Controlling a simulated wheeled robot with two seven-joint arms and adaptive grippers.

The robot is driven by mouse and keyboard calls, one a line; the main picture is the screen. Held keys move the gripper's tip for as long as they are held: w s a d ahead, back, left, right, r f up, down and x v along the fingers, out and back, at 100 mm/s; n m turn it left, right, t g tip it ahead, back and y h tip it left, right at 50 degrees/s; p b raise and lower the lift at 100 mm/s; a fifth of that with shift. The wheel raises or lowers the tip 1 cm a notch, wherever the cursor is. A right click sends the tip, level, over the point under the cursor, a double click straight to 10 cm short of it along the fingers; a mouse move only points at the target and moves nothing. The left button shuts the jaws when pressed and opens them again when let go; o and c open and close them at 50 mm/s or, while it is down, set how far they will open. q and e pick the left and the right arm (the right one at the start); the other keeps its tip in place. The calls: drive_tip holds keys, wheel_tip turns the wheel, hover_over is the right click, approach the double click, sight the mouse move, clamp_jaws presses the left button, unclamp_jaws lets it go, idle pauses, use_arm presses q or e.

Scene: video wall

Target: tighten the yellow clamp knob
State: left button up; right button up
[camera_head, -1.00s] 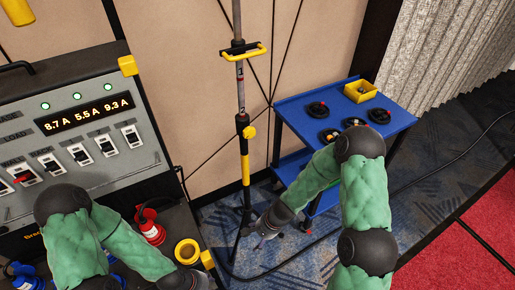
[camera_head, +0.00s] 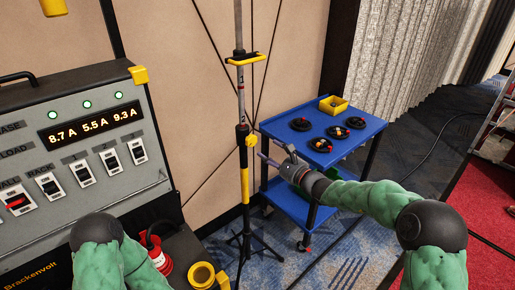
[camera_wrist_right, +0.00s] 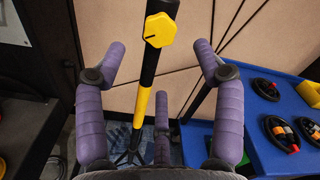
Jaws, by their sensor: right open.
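The yellow clamp knob (camera_head: 250,140) sits on the black collar of an upright stand (camera_head: 244,185) with a yellow lower section. In the right wrist view the knob (camera_wrist_right: 160,30) is a yellow faceted cap near the top middle, fully visible. My right gripper (camera_head: 276,155) is just right of the stand, in front of the blue cart, its fingers pointing toward the pole. In the wrist view its purple fingers (camera_wrist_right: 160,50) are spread wide and empty. The knob appears between and beyond the fingertips, apart from them. My left arm shows at lower left; its gripper is out of view.
A blue cart (camera_head: 372,130) with coiled black cables and a yellow bin (camera_head: 333,104) stands right of the stand. A power panel (camera_head: 75,150) with switches is at left. A yellow handle bracket (camera_head: 245,60) crosses the pole above the knob. Tripod legs spread below.

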sight(253, 141)
drive_tip(key=b+x, duration=0.1)
drive_tip(key=x, duration=0.3)
drive_tip(key=b+x, duration=0.1)
drive_tip(key=x, duration=0.4)
drive_tip(key=shift+s+f, duration=0.1)
drive_tip(key=shift+f, duration=0.1)
drive_tip(key=shift+x, duration=0.85)
drive_tip(key=shift+r, duration=0.1)
drive_tip(key=shift+c, duration=0.3)
drive_tip(key=c, duration=1.1)
